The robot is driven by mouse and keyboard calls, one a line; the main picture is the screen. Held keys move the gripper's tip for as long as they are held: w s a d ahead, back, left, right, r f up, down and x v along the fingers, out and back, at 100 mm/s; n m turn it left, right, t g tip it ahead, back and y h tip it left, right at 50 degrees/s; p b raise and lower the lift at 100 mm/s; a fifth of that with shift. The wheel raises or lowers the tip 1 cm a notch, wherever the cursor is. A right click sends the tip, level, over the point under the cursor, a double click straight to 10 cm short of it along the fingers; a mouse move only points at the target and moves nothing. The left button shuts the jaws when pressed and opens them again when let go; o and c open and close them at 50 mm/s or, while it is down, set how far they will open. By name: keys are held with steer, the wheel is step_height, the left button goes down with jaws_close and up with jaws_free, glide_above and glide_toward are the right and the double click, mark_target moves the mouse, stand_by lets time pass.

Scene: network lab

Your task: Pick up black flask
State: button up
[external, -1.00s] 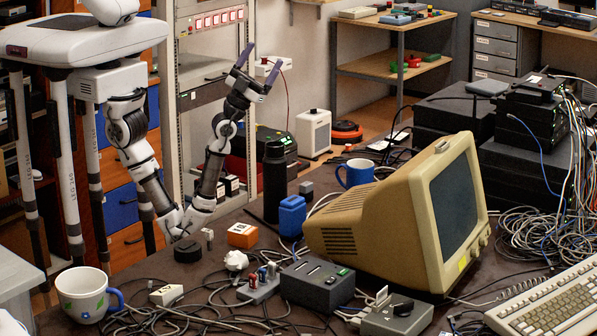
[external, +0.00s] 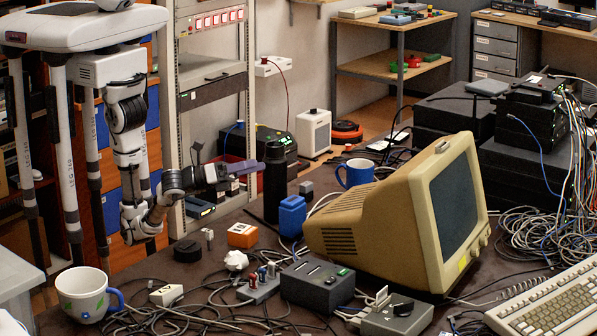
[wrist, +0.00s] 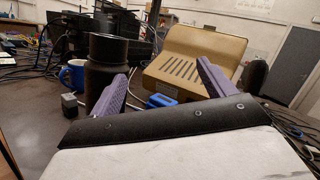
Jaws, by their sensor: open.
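The black flask (external: 275,185) stands upright on the dark table, left of the blue box, in the external view. In the wrist view the flask (wrist: 104,72) stands left of centre, beyond the left purple finger, which overlaps its lower right side. My gripper (external: 238,172) is level and points right toward the flask, a little to its left in the external view. In the wrist view my gripper (wrist: 165,85) has its two purple fingers spread wide with nothing between them. I cannot tell the exact gap to the flask.
A blue mug (external: 355,173) and a small grey cube (external: 306,188) are near. An orange box (external: 242,235) and a black puck (external: 187,250) lie in front.

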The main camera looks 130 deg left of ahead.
mark_target(282, 179)
steer(key=s+f+m+g+y+p, duration=0.1)
steer(key=s+f+m+g+p, duration=0.15)
steer(key=s+f+g, duration=0.35)
steer(key=shift+t, duration=0.4)
steer(key=p+x, duration=0.1)
steer(key=x, duration=0.3)
steer(key=p+x, duration=0.1)
steer(key=x, duration=0.4)
steer(key=s+a+p+x, duration=0.1)
steer(key=x, duration=0.3)
steer(key=shift+a+f, duration=0.15)
steer(key=c, duration=1.5)
